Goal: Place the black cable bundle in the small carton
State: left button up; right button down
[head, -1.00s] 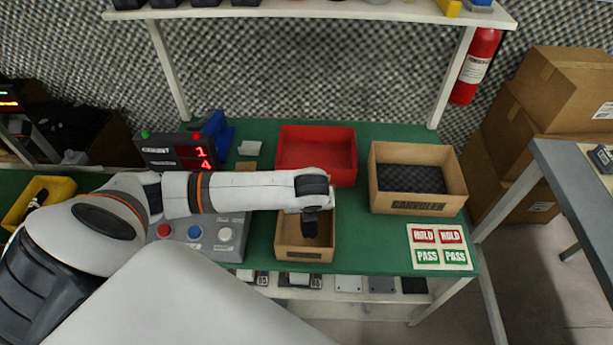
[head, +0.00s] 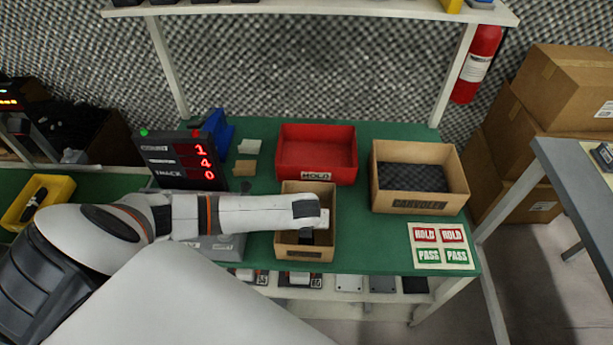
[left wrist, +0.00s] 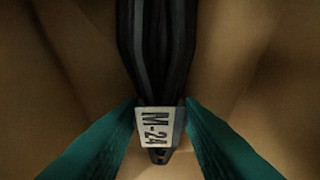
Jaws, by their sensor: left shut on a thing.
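The small carton (head: 305,253) is an open brown box at the front of the green bench. My left gripper (head: 307,238) points down into it, and my wrist covers part of the opening. In the left wrist view the teal fingertips (left wrist: 160,108) are shut on the black cable bundle (left wrist: 157,45) at its white "M-24" tag. Brown carton walls surround the bundle in that view. Whether the bundle touches the carton floor I cannot tell. In the head view the bundle is hidden or too dark to make out. My right gripper is not in view.
A red HOLD bin (head: 316,175) stands behind the carton. A larger carton (head: 418,203) with dark foam is to the right, with a HOLD/PASS label sheet (head: 440,246) in front. A counter display (head: 180,163) and a grey button box (head: 217,247) are on the left.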

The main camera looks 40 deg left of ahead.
pick_arm(q)
jog(key=o, duration=1.1)
jog(key=shift+c, duration=0.2)
jog(key=p+v, duration=0.1)
jog(key=v, duration=1.1)
jog(key=shift+p, duration=0.35)
jog(key=shift+d, duration=0.1)
